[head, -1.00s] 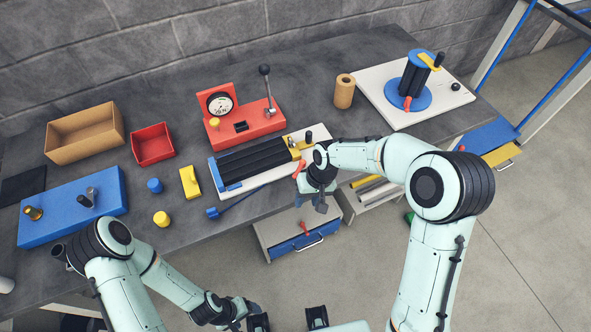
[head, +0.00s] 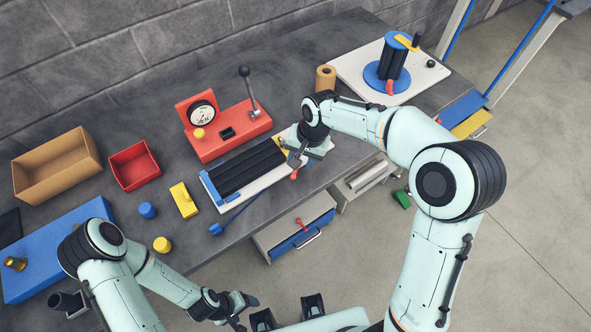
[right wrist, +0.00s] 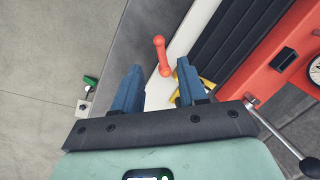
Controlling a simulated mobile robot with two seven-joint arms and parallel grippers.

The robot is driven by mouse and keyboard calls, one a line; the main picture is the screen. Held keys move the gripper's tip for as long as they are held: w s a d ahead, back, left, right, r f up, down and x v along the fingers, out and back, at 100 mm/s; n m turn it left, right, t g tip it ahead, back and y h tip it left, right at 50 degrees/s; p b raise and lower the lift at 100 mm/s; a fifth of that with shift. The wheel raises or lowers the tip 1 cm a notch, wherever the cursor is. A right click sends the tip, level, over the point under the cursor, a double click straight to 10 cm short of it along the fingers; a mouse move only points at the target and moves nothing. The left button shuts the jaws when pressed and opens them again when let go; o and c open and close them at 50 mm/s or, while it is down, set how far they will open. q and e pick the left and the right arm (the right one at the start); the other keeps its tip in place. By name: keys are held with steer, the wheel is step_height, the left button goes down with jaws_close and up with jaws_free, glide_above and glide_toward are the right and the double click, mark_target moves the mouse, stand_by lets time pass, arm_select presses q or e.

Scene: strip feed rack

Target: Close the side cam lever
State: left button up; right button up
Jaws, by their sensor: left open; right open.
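The strip feed rack (head: 215,191) is a white base with black channels, lying near the table's front edge. Its red side cam lever (head: 294,173) shows at the right end, beside my right gripper (head: 301,159). In the right wrist view the red lever (right wrist: 161,54) sticks out over the rack's edge, between and just beyond the open fingertips of my right gripper (right wrist: 158,70). I cannot tell whether a finger touches it. The rack's yellow part (right wrist: 205,84) is partly hidden behind the right finger. My left gripper (head: 243,308) is open and empty, low in front of the table.
A red gauge block (head: 225,142) with an upright black-knobbed lever stands behind the rack. A blue-handled tool (head: 216,229) lies in front of it. A drawer unit (head: 268,243) is below the table edge. A white board (head: 350,68) with a blue-black fixture lies at the back right.

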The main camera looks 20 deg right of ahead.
mark_target(295, 173)
steer(key=f, duration=0.4)
steer(key=a+f, duration=0.1)
steer(key=f, duration=0.2)
steer(key=shift+w+a, duration=0.1)
steer(key=shift+w, duration=0.3)
jaws_close()
